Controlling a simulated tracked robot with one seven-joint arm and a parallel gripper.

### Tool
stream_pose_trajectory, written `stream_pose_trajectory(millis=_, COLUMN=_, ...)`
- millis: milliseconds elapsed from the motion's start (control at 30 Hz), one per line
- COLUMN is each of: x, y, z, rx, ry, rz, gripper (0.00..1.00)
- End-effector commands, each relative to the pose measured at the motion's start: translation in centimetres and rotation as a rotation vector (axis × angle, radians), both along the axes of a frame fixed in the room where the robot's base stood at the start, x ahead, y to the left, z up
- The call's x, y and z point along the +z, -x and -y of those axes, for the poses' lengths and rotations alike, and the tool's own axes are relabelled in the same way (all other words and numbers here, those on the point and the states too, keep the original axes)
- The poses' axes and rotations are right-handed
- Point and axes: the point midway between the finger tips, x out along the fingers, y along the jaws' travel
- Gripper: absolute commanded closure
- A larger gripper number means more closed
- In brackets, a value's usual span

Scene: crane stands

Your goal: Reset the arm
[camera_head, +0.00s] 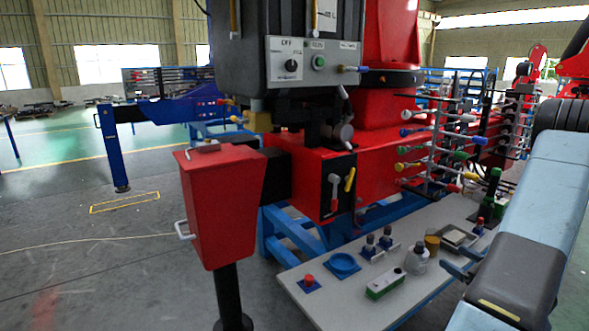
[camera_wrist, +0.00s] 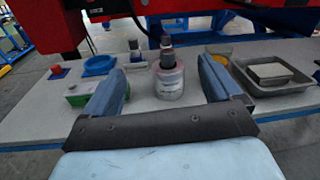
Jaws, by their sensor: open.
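My arm comes in from the right in the head view, and my gripper (camera_head: 463,260) is over the right part of the grey table (camera_head: 330,303). In the wrist view its two blue fingers (camera_wrist: 162,82) are spread apart with nothing held between them. A white bottle with a dark cap (camera_head: 417,262) stands upright on the table. In the wrist view the bottle (camera_wrist: 169,82) shows in the gap between the fingers, beyond the gripper. I cannot tell the exact distance between the fingers and the bottle.
Around the bottle are a green-white box (camera_head: 385,284), a blue round dish (camera_head: 343,265), a red button (camera_head: 310,281), an ochre cup (camera_head: 432,244) and a grey tray (camera_wrist: 272,75). The red crane machine (camera_head: 380,160) and a rack of coloured levers (camera_head: 440,145) stand behind. Open floor lies left.

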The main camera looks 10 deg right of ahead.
Motion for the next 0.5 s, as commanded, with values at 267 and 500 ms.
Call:
stream_pose_trajectory(millis=267, x=6.8, y=-2.9, z=-9.0, rx=0.317, ry=0.169, rz=-0.014, gripper=0.09)
stream_pose_trajectory(millis=500, x=11.6, y=-3.0, z=-17.2, rx=0.599, ry=0.361, rz=-0.029, gripper=0.09)
